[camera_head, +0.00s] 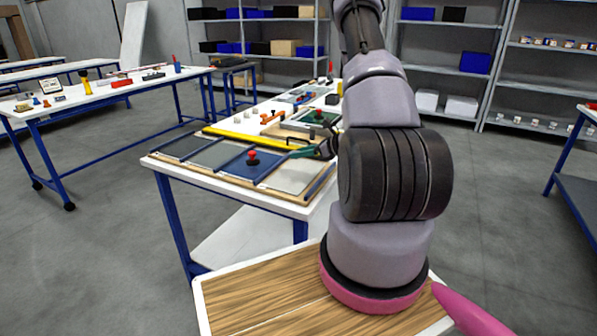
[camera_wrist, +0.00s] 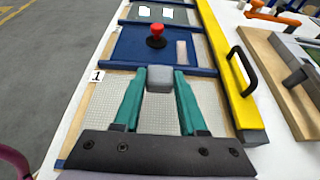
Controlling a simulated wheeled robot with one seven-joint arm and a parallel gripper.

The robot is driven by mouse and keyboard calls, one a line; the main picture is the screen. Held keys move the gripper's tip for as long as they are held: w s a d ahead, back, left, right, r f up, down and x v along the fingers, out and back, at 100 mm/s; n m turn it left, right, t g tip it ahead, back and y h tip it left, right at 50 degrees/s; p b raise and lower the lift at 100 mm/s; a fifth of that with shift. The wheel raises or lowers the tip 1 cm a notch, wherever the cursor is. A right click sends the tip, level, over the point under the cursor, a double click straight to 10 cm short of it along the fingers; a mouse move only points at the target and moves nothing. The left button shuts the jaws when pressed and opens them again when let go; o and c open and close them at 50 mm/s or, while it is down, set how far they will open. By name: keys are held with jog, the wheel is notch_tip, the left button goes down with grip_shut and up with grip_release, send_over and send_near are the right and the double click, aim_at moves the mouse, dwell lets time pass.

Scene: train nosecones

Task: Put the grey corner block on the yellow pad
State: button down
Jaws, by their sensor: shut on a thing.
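My gripper (camera_wrist: 160,85) has teal fingers and is shut on a small grey block (camera_wrist: 160,75), held between the fingertips. Below it is a light grey meshed panel (camera_wrist: 205,105) in a framed board, beside a label marked 1; I cannot tell whether the block touches the board. In the head view my gripper (camera_head: 303,152) is over the board on the white table, and the block is too small to make out. No separate yellow pad is clear; the only large yellow thing is a long bar (camera_wrist: 222,60) with a black handle, right of the block.
A blue panel (camera_wrist: 130,45) with a red knob (camera_wrist: 156,30) lies just beyond the block. Another board (camera_wrist: 278,70) with a grey fixture is right of the yellow bar. Orange and other small parts lie farther along the table. A second table (camera_head: 60,105) stands at left.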

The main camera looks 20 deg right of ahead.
aim_at(301, 175)
jog(key=shift+f, duration=3.1)
jog(key=shift+f, duration=0.1)
jog(key=shift+c, duration=2.3)
grip_release()
